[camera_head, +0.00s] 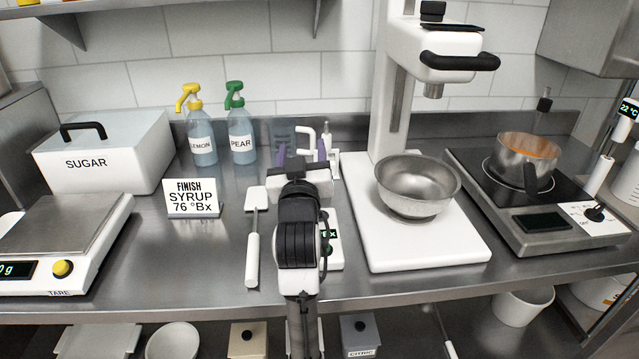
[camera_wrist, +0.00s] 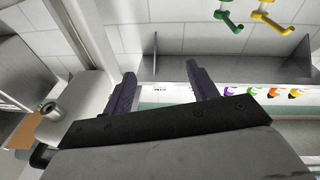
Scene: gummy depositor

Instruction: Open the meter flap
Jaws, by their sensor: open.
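The meter (camera_head: 333,256) is a white device on the counter with a green display reading partly "Bx". Most of it is hidden behind my arm in the head view, and I cannot make out its flap. My gripper (camera_head: 303,151) is over the middle of the counter, beyond the visible part of the meter. Its two purple fingers stand apart, pointing towards the back wall. In the wrist view, my gripper (camera_wrist: 163,84) has its fingers spread with nothing between them. The meter cannot be made out in the wrist view.
A white spatula (camera_head: 253,245) lies left of my arm. A sign (camera_head: 192,198) and two spray bottles (camera_head: 201,138) (camera_head: 242,138) stand further left. To the right are a white stand (camera_head: 430,245) holding a steel bowl (camera_head: 417,186) and a hotplate with a pot (camera_head: 526,160).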

